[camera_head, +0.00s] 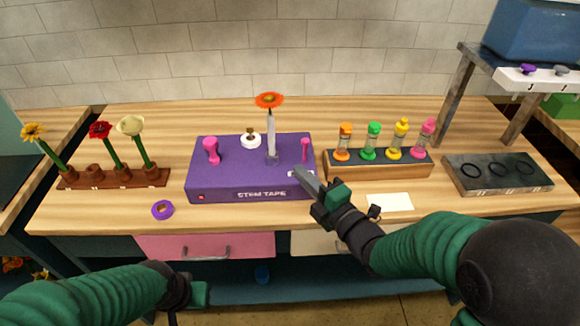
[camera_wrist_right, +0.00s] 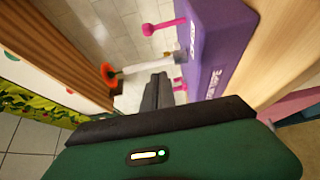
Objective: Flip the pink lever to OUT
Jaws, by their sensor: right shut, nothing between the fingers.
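The purple stem tape box (camera_head: 225,188) stands on the wooden counter. A slim pink lever (camera_head: 304,150) stands upright at its right end, and a thicker pink handle (camera_head: 211,150) stands at its left. My right gripper (camera_head: 298,173) is shut and empty, its tips at the box's front right edge, just below the slim lever. In the right wrist view, the fingertips (camera_wrist_right: 158,78) are close beside a pink part (camera_wrist_right: 180,84); contact cannot be told. The fingers partly cover the small white label there. My left gripper (camera_head: 197,295) is low, in front of the counter; its fingers are unclear.
An orange flower (camera_head: 269,100) stands in a holder on the box, beside a white roll (camera_head: 250,141). A wooden rack (camera_head: 380,164) with several coloured bottles is close to the right. A purple tape ring (camera_head: 162,210) and flower rack (camera_head: 110,179) are left.

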